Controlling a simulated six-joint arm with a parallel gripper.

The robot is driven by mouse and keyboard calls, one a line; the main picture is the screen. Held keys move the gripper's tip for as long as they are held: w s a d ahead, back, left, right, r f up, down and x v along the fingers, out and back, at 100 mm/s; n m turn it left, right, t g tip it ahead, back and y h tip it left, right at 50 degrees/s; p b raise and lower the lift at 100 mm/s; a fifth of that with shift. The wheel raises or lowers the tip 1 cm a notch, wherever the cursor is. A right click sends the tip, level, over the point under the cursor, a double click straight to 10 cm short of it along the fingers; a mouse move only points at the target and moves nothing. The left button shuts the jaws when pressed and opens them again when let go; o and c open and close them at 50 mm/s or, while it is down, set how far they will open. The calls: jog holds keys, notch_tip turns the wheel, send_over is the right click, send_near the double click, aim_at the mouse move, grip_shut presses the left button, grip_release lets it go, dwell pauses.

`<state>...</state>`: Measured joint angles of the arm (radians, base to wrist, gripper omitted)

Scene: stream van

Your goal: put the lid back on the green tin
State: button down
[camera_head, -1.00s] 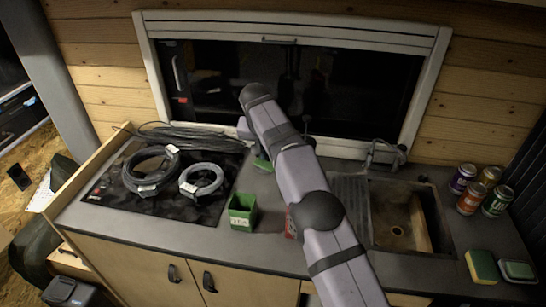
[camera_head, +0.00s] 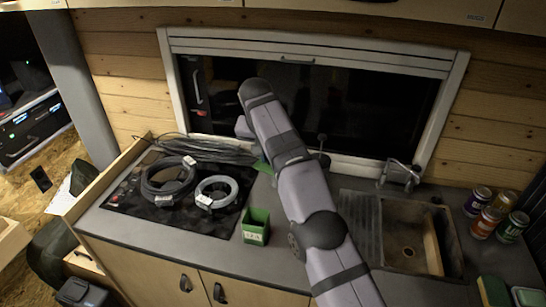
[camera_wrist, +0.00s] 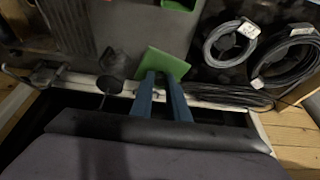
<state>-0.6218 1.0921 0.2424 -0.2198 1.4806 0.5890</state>
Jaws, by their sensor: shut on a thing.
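The green tin (camera_head: 256,228) is an open, square, box-like container with a pale label, standing on the grey counter just right of the hob. Its edge also shows at the top of the wrist view (camera_wrist: 180,5). The lid is a flat green square (camera_wrist: 163,64) in the wrist view. My gripper (camera_wrist: 162,78) is shut on one edge of this lid, and the blue fingers reach up to it. In the head view only a green sliver of the lid (camera_head: 261,166) shows beside my arm, behind the tin and apart from it. My arm hides the fingers there.
Coiled cables (camera_head: 168,181) lie on the black hob (camera_head: 185,217) left of the tin. A sink (camera_head: 408,235) with a tap (camera_head: 402,172) is at the right, with cans (camera_head: 484,222) beside it. The window (camera_head: 310,105) stands behind the counter.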

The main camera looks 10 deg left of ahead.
jog(key=shift+s+a+r+p, duration=0.2)
jog(key=shift+s+r+p, duration=0.05)
jog(key=shift+s+r, duration=0.2)
jog(key=shift+s+a+r+p, duration=0.2)
jog(key=shift+s+r, duration=0.25)
jog(key=s+f+n+y+p, duration=0.1)
jog(key=s+f+n+p, duration=0.1)
jog(key=s+f, duration=0.5)
jog(key=shift+s+a+n, duration=0.35)
jog(key=shift+s+n, duration=0.05)
jog(key=shift+n, duration=0.3)
notch_tip(320, 180, down, 6)
jog(key=b, duration=0.4)
jog(key=shift+f+b, duration=0.15)
jog(key=shift+b, duration=0.15)
jog(key=shift+f+b, duration=0.4)
jog(key=shift+f, duration=0.1)
dwell(2.6)
